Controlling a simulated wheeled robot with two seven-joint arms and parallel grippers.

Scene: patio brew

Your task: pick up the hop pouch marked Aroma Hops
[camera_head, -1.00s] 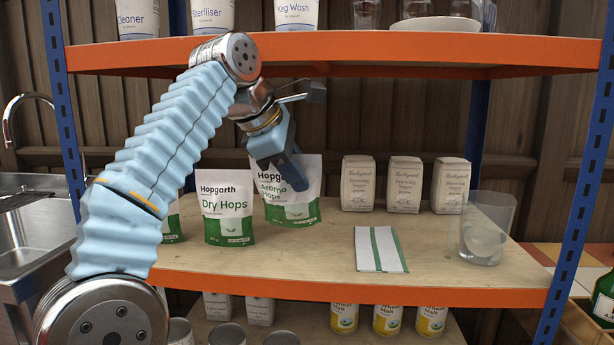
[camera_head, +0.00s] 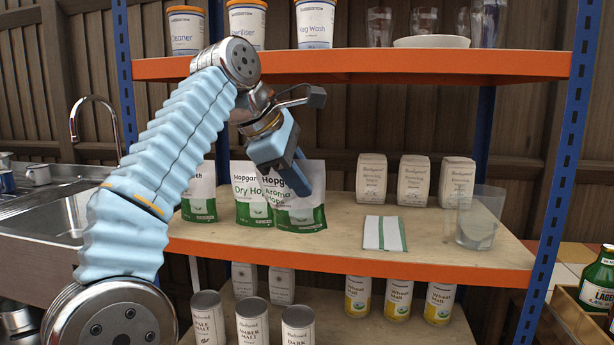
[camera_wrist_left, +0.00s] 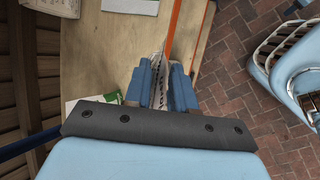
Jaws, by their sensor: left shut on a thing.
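The Aroma Hops pouch (camera_head: 303,214) is white with a green lower band. It is at the middle shelf's front, partly overlapping the Dry Hops pouch (camera_head: 250,208) in the head view. My left gripper (camera_head: 300,182) is shut on its upper part, and the fingers cover some of its label. In the left wrist view the pouch (camera_wrist_left: 159,92) shows edge-on between the two blue fingers. Whether its base touches the shelf is hard to tell.
The shelf board (camera_head: 340,237) also holds a folded striped cloth (camera_head: 384,233), several sugar bags (camera_head: 413,180) and a clear jug (camera_head: 477,217). An orange-edged shelf (camera_head: 400,66) runs above. Malt cans (camera_head: 252,320) stand below. A sink (camera_head: 70,215) is at the left.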

